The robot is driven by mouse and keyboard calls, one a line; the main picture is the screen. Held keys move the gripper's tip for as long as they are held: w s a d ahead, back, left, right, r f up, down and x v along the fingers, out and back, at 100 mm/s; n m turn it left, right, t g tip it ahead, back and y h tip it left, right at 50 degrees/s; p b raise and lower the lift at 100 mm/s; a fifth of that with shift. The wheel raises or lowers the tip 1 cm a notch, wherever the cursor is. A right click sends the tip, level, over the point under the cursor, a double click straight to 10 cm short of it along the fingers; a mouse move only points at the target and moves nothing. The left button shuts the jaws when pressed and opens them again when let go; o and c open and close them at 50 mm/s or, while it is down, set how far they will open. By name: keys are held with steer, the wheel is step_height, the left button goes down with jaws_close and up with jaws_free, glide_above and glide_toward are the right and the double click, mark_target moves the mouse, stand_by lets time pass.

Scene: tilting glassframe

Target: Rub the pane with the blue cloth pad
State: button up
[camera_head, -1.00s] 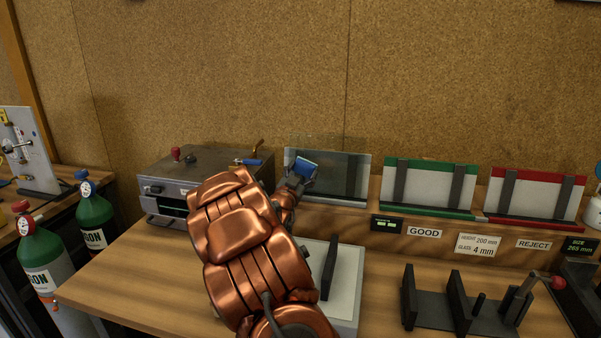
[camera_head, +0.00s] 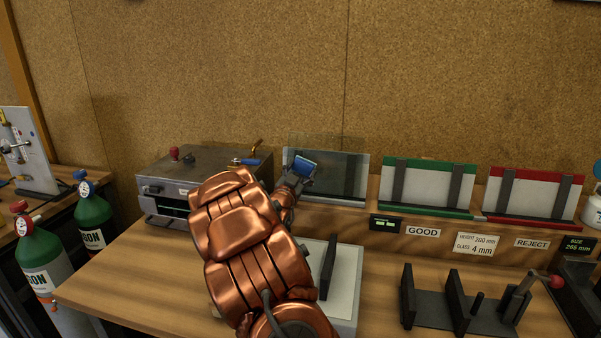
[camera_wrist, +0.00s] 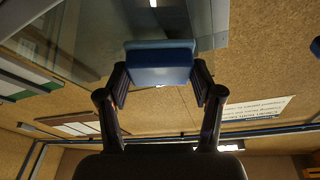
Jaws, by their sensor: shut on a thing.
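The blue cloth pad (camera_head: 305,165) is held between the two fingers of my gripper (camera_head: 296,181), which is shut on it. The pad also shows in the wrist view (camera_wrist: 160,64), with the fingers (camera_wrist: 160,88) on either side of it. The glass pane (camera_head: 343,160) stands upright at the back of the bench, see-through, with a grey backing board behind its lower part. In the head view the pad overlaps the left part of the pane. In the wrist view the pane (camera_wrist: 100,25) lies just beyond the pad. I cannot tell whether they touch.
A grey machine (camera_head: 190,172) stands left of the pane. A green-edged rack (camera_head: 430,190) and a red-edged rack (camera_head: 528,193) stand to the right. A black fixture (camera_head: 450,310) sits at the front right. Green gas cylinders (camera_head: 38,255) stand at the left.

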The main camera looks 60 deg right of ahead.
steer(key=shift+w+d+f, duration=0.1)
steer(key=shift+w+d, duration=0.1)
steer(key=shift+d, duration=0.4)
stand_by(0.3)
steer(key=shift+s+d+f, duration=0.1)
steer(key=shift+s+d+b, duration=0.7)
steer(key=shift+s+b, duration=0.4)
steer(key=shift+s, duration=0.75)
steer(key=shift+s+d+b, duration=0.7)
steer(key=shift+s+b, duration=0.4)
steer(key=shift+s, duration=0.7)
steer(key=shift+s+d+b, duration=0.7)
steer(key=shift+s+b, duration=0.4)
steer(key=shift+s, duration=0.75)
steer(key=shift+w, duration=0.15)
